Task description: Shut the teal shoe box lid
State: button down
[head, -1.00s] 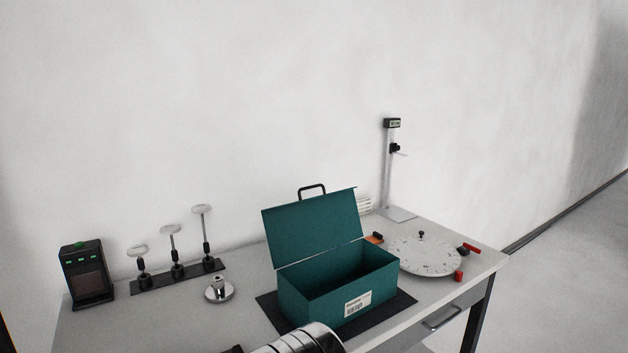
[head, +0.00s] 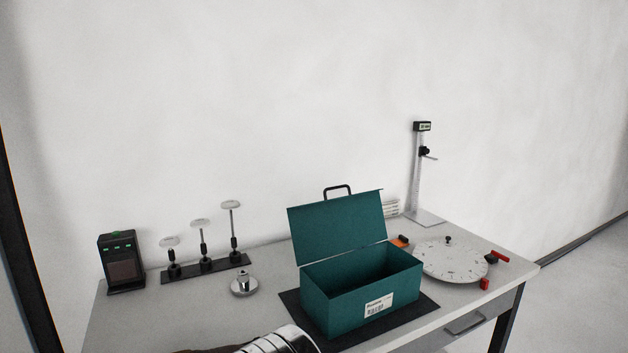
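The teal shoe box (head: 343,313) stands on a dark mat on the table, with a white label on its front. Its teal lid (head: 338,231) is open, standing up and leaning back at the rear edge, with a black handle (head: 337,189) on its top edge. The part of the box interior that shows is dark, with no contents visible. A silver rounded part of my arm shows at the bottom edge, in front of the box to the left. My gripper's fingers are not in view.
The dark mat (head: 421,305) lies under the box. A round dial plate (head: 440,262) and a height gauge (head: 418,180) stand to the right. A metal weight (head: 244,285), a rack of stamps (head: 206,267) and a black device (head: 122,264) stand to the left. Bare table lies front left.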

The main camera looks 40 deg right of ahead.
aim_at(323, 230)
jog(key=u, duration=1.85)
jog(key=k, duration=1.35)
jog(key=z, duration=1.55)
